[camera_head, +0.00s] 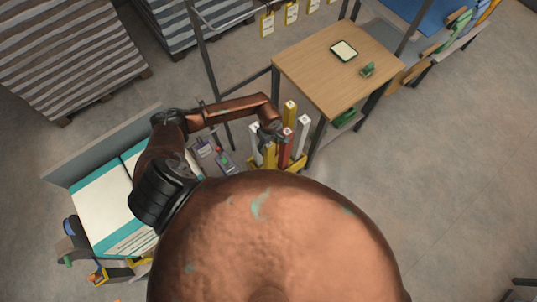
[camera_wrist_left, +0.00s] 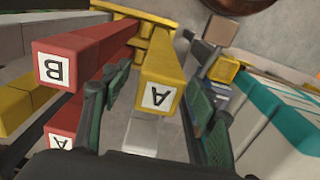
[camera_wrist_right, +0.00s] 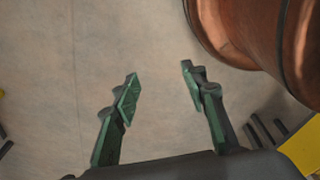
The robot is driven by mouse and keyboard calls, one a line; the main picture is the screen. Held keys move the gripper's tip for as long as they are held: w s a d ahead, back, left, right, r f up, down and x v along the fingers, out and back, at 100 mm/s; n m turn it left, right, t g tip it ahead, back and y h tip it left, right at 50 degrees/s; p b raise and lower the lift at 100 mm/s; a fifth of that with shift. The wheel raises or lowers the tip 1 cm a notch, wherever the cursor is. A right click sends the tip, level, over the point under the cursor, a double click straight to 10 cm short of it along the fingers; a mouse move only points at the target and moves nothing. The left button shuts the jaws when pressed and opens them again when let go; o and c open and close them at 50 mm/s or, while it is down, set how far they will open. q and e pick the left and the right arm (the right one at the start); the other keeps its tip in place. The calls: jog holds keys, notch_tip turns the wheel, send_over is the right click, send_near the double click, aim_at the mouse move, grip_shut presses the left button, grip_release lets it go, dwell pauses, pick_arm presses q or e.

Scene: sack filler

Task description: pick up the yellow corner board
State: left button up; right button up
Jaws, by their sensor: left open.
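A yellow corner board with a white end label "A" (camera_wrist_left: 162,72) stands in a rack of upright boards. My left gripper (camera_wrist_left: 157,82) is open, with one finger on each side of this board, and is not closed on it. In the head view the left gripper (camera_head: 270,133) is over the rack, where a yellow board (camera_head: 269,156) shows just below it. Another yellow board (camera_head: 290,112) stands farther back. My right gripper (camera_wrist_right: 162,88) is open and empty above bare floor; the head view does not show it.
Red boards labelled "B" (camera_wrist_left: 85,55) and "A" (camera_wrist_left: 62,128) stand close beside the left gripper. White boards (camera_head: 303,127) share the yellow rack (camera_head: 294,165). A wooden table (camera_head: 325,75) stands behind it. Stacked sacks (camera_head: 65,50) lie at far left; floor to the right is clear.

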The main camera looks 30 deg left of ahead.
pick_arm(q)
jog(key=c, duration=1.4)
grip_shut()
pick_arm(e)
jog(key=shift+s+a, duration=0.15)
jog(key=shift+s, duration=0.45)
